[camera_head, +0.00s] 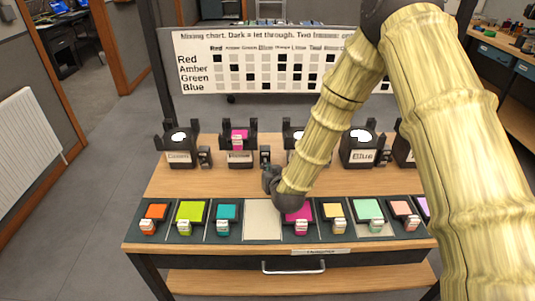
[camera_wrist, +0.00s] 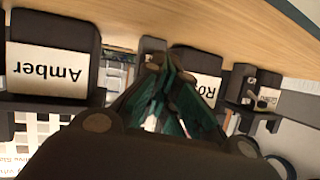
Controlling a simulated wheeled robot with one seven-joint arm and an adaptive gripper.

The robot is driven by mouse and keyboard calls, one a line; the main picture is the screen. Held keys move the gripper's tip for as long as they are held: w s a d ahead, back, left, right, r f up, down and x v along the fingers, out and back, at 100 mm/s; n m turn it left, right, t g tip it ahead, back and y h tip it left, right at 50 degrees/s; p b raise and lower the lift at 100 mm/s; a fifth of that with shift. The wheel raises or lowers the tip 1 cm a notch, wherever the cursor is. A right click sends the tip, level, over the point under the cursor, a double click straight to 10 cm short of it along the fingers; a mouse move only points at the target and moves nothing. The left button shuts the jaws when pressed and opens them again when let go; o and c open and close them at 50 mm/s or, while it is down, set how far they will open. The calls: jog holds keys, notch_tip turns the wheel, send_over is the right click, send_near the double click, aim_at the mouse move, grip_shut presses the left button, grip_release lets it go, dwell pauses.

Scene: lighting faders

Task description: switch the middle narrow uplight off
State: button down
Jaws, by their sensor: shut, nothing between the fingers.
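A row of dark uplights stands along the back of the wooden table. The second from the left (camera_head: 238,157) has a pink filter on top; its label shows upside down in the wrist view as "Ro..." (camera_wrist: 205,88). The third (camera_head: 292,134), partly behind my arm, is labelled Amber in the wrist view (camera_wrist: 48,72). A small dark switch box (camera_head: 265,152) stands between these two; it also shows in the wrist view (camera_wrist: 152,46). My gripper (camera_head: 269,178) is shut and empty, just in front of this box. I cannot tell whether the fingertips (camera_wrist: 163,66) touch it.
Other uplights stand at the left (camera_head: 180,155) and at the right, labelled Blue (camera_head: 361,154). Small switch boxes stand beside them (camera_head: 204,157). A front tray (camera_head: 172,236) holds several coloured filters, with one bare slot (camera_head: 262,220). A mixing chart (camera_head: 250,75) stands behind.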

jog(key=shift+r, duration=0.1)
dwell(0.6)
jog(key=shift+r+p, duration=0.5)
jog(key=shift+r, duration=0.2)
jog(key=shift+s+r, duration=0.2)
jog(key=shift+s, duration=0.2)
jog(key=v, duration=1.3)
jog(key=shift+s+f, duration=0.15)
jog(key=shift+f, duration=0.05)
jog(key=shift+d, duration=0.15)
